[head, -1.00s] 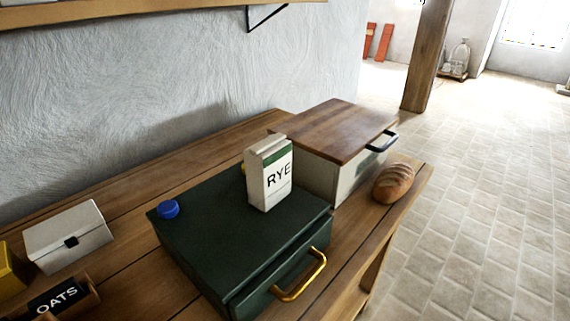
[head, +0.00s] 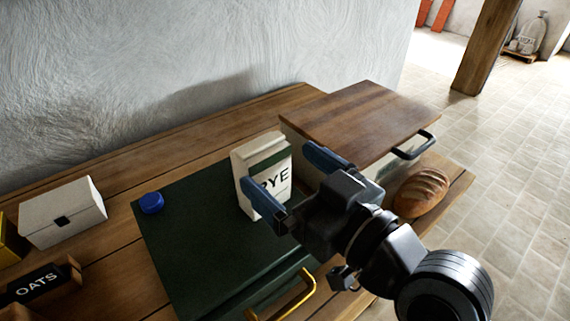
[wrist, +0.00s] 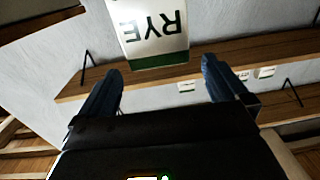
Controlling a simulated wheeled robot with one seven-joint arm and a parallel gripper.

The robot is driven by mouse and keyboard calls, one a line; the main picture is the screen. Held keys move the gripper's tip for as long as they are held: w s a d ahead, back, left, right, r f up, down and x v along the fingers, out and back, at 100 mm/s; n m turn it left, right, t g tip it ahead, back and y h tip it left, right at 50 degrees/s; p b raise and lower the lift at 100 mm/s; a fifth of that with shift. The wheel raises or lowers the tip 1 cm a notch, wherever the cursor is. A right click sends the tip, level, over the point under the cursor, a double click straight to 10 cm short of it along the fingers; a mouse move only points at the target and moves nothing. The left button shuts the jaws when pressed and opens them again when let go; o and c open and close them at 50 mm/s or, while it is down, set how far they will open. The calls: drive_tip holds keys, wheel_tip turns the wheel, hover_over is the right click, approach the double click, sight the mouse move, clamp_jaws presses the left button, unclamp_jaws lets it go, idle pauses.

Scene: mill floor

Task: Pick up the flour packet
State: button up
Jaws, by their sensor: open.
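The flour packet (head: 276,190) is white with a green band and the word RYE. It stands upright on the dark green box (head: 190,240). My gripper (head: 287,172) is open in front of the packet, with one blue finger across its lower left and the other by its upper right side. In the wrist view the packet (wrist: 151,28) appears upside down, ahead of and between the two open fingertips (wrist: 160,72). I cannot tell whether either finger touches it.
A blue cap (head: 151,203) sits on the green box, whose brass handle (head: 287,297) is at the front. A wooden-lidded bin (head: 362,118) stands behind right, with a bread loaf (head: 421,191) beside it. A white box (head: 62,212) and an OATS sign (head: 38,284) are at left.

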sight(251, 141)
drive_tip(key=shift+w+a+r, duration=0.2)
drive_tip(key=shift+w+r, duration=0.05)
drive_tip(key=shift+r, duration=0.05)
drive_tip(key=shift+x, duration=0.75)
drive_tip(key=shift+f+p+x, duration=0.2)
drive_tip(key=shift+p+x, duration=0.35)
drive_tip(key=shift+x, duration=0.95)
drive_tip(key=shift+f+p+x, duration=0.15)
drive_tip(key=shift+p+x, duration=0.4)
drive_tip(key=shift+x, duration=1)
drive_tip(key=shift+c, duration=0.4)
drive_tip(key=c, duration=1.3)
drive_tip(key=shift+r, duration=0.1)
drive_tip(key=shift+c, duration=0.8)
